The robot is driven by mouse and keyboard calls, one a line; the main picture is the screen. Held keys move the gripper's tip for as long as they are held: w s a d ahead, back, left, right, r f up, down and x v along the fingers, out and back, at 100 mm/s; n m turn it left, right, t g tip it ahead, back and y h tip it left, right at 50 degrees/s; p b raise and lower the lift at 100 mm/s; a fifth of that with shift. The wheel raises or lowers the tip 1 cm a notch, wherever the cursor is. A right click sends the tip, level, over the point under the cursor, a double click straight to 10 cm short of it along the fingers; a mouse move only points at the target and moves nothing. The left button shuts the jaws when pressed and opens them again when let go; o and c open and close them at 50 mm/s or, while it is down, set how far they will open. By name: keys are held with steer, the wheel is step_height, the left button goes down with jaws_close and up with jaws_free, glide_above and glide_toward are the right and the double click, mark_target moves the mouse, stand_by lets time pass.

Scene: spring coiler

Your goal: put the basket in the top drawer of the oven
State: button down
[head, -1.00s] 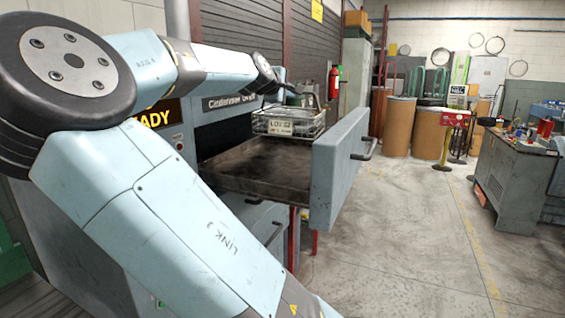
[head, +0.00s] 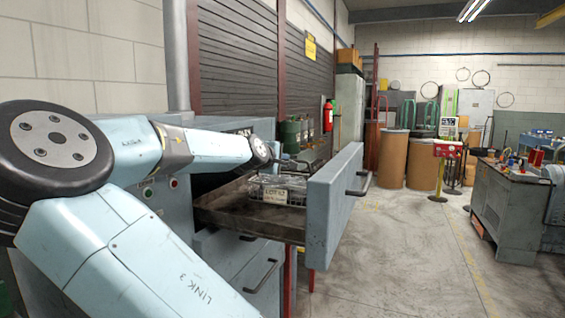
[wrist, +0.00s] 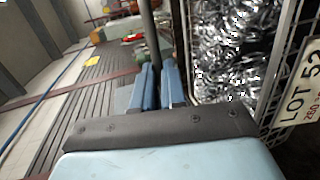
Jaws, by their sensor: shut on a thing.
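The wire basket (head: 256,186) with a "LOT 52" tag shows in the head view within the open top drawer (head: 234,211), near the drawer's front panel (head: 333,203). I cannot tell whether its base touches the drawer floor. In the wrist view the basket (wrist: 268,105) is at the right, filled with shiny metal coils, its tag (wrist: 303,96) at the edge. My gripper (wrist: 160,80) has its blue fingers closed around a dark bar beside the basket, which looks like its handle. In the head view my forearm and wrist hide part of the oven (head: 178,195) and drawer.
A closed lower drawer (head: 262,275) sits below. Green and red containers (head: 292,133) stand beyond the oven along the slatted wall. Brown drums (head: 393,158) and a red sign stand (head: 448,153) are farther back. A workbench (head: 510,205) is at the right. The floor between is clear.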

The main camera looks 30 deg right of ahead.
steer(key=c, duration=1.1)
jaws_free()
steer(key=shift+f, duration=0.1)
steer(key=shift+s, duration=0.1)
steer(key=v, duration=1.2)
